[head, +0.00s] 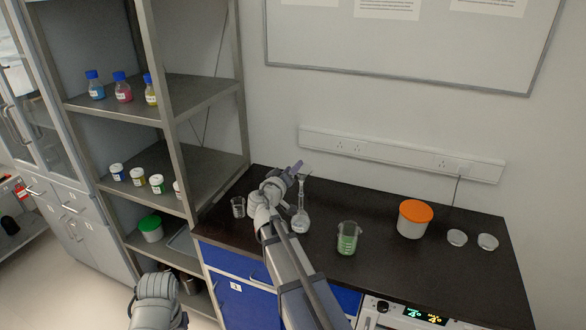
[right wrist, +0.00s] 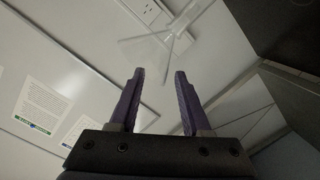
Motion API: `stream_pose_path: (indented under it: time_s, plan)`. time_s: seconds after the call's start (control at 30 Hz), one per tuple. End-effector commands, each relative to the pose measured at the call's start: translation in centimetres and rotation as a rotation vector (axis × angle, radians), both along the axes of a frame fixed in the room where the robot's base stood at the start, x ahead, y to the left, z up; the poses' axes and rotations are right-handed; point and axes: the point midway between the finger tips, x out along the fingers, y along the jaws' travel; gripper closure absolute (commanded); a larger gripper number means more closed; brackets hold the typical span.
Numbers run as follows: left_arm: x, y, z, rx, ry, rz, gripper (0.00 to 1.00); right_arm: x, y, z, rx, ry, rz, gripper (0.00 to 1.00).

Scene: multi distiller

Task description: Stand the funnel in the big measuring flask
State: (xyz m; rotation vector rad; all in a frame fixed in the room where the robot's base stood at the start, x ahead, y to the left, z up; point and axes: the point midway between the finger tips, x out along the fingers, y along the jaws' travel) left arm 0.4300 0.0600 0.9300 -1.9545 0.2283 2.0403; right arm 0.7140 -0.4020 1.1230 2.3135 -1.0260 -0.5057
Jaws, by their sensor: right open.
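The big measuring flask (head: 301,221) is clear glass with a round bottom and a long thin neck, and stands upright on the dark bench. A clear funnel (head: 305,175) shows at the top of its neck, wide end up; the gripper and its arm partly cover this area, so how far its stem sits in the neck cannot be told. My right gripper (head: 296,167) is just left of the funnel at about its height. In the right wrist view its fingers (right wrist: 155,100) are apart with nothing between them, and the see-through funnel (right wrist: 172,38) is beyond the tips.
A glass beaker (head: 239,207) stands left of my right arm. A beaker of green liquid (head: 348,239), an orange-lidded tub (head: 414,218) and two round dishes (head: 457,237) are to the right. A metal shelf (head: 190,165) borders the bench on the left.

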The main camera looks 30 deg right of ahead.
Motion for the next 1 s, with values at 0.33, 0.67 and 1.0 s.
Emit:
stream_pose_path:
  time_s: [0.33,0.67,1.0]
  plan:
    - [0.0,0.0,0.7,0.0,0.0,0.0,0.5,-3.7,4.3,0.7,0.0,0.0,0.003,0.52]
    - [0.0,0.0,0.8,0.0,0.0,0.0,0.5,-4.5,5.4,0.8,-0.001,-0.001,0.001,0.52]
    - [0.0,0.0,0.8,0.0,0.0,0.0,0.5,-4.5,5.3,0.8,-0.001,-0.001,0.001,0.52]
